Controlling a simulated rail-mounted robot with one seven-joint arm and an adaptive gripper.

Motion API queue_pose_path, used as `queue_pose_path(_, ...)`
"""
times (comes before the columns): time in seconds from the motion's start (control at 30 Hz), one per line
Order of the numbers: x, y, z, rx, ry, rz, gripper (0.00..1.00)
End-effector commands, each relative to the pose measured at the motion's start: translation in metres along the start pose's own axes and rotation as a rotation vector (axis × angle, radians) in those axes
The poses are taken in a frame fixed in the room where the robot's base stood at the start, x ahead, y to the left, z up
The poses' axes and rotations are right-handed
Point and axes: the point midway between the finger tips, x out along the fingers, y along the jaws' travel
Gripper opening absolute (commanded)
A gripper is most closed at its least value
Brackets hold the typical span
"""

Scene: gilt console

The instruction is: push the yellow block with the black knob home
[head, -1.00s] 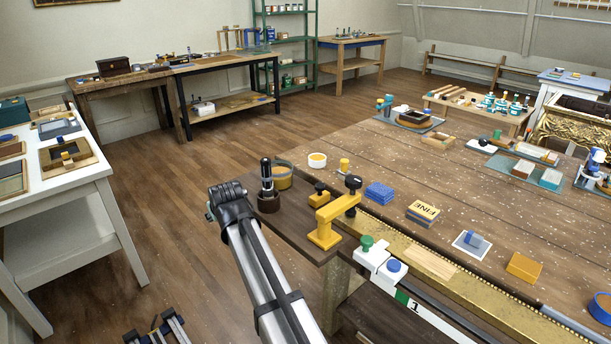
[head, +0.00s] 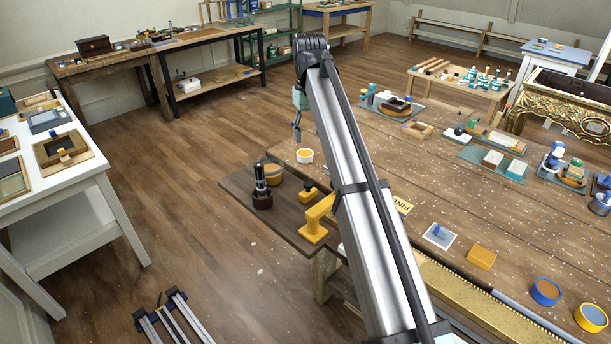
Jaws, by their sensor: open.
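A small yellow block with a black knob (head: 308,194) sits on the dark brown board (head: 240,200) at the near left corner of the large table. Just in front of it is a larger yellow bracket-shaped piece (head: 315,222), its right side hidden behind my arm. My gripper (head: 297,133) hangs at the far end of my arm, above and beyond the block in the picture, clear of it. It is open, seen small and side-on, with nothing visible in it.
A dark cup with a black-handled tool (head: 261,190) and a round tan-topped tin (head: 272,175) stand left of the block. A white-and-orange pot (head: 305,156) is behind it. My arm hides the table's middle strip. A gold rail (head: 455,290) runs along the front edge.

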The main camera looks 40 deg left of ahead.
Motion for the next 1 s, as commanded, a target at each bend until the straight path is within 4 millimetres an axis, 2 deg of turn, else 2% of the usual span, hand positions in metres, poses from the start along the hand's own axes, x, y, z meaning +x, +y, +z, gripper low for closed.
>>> queue_pose_path(0.17, 0.017, 0.000, 0.002, -0.001, -0.004, 0.000, 0.56)
queue_pose_path(0.7, 0.119, -0.001, 0.002, -0.001, -0.003, 0.000, 0.56)
queue_pose_path(1.0, 0.162, -0.001, 0.001, -0.001, -0.001, 0.000, 0.56)
